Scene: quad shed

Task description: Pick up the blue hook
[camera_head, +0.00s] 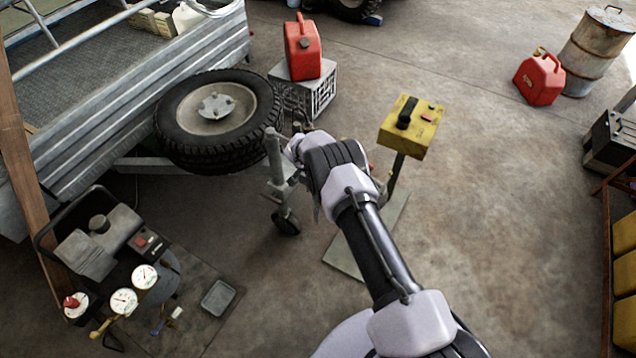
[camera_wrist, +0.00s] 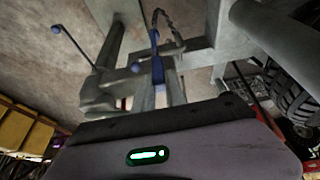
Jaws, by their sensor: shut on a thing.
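The blue hook (camera_wrist: 157,70) shows in the middle of the wrist view, upright, with a dark chain by its top. My gripper (camera_wrist: 159,92) is shut on its lower part, with the two grey fingers on either side of it. Grey metal bars of a frame stand close behind and beside the hook; I cannot tell whether it touches them. In the head view my arm reaches to the trailer's grey jockey-wheel stand (camera_head: 279,185), and my wrist hides the hook and the fingertips.
A spare tyre (camera_head: 215,115) lies left of my wrist. A red can (camera_head: 303,52) stands on a grey crate (camera_head: 318,92) behind. A yellow control box (camera_head: 412,125) on a post is close on the right. Gauges (camera_head: 124,301) stand front left.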

